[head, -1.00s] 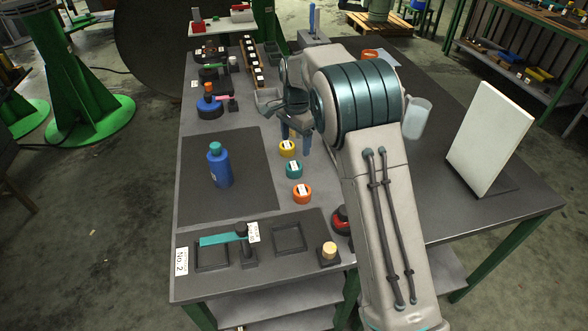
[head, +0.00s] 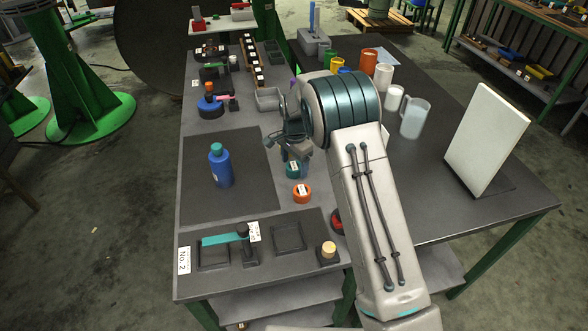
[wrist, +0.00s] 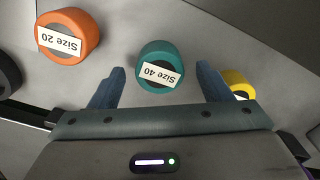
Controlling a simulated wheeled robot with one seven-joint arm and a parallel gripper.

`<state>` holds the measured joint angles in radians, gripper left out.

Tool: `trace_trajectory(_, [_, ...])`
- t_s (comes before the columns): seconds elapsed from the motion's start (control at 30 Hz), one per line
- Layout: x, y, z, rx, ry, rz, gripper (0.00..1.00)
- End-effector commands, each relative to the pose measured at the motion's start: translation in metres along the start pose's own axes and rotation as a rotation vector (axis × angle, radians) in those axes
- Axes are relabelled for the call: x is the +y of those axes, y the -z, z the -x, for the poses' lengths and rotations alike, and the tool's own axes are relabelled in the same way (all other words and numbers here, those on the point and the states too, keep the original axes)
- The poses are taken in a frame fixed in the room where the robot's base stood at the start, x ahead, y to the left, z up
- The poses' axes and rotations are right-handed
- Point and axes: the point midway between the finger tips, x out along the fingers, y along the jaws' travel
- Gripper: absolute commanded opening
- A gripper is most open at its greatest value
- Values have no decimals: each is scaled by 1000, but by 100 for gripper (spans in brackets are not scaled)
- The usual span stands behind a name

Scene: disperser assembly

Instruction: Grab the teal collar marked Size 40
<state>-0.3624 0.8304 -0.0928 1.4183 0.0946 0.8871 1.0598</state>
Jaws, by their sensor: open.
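The teal collar (wrist: 159,62) with a "Size 40" label lies on the table in the wrist view. It sits centred just beyond and between the two blue fingers of my gripper (wrist: 161,84), which are apart and hold nothing. In the head view the teal collar (head: 293,171) is partly covered by my gripper (head: 291,155), which is over it. The orange collar (wrist: 68,35) labelled Size 20 is to the left in the wrist view and in front in the head view (head: 301,193). The yellow collar (wrist: 238,84) is close beside the right finger, partly hidden by it.
A blue bottle (head: 220,168) stands on the dark mat (head: 197,203) at left. A station with a teal bar (head: 221,239) is at the front. Cups, a clear jug (head: 414,118) and a white panel (head: 486,138) stand to the right. A grey bin (head: 268,99) is behind.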

Motion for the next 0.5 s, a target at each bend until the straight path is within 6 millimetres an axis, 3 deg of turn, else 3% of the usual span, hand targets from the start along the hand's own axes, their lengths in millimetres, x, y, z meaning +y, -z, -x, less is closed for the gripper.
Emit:
trace_trajectory(0.03, [0,0,0,0,0,0,63])
trace_trajectory(0.2, [0,0,0,0,0,0,16])
trace_trajectory(0.23, [0,0,0,0,0,0,10])
trace_trajectory(0.5, [0,0,2,1,2,0,10])
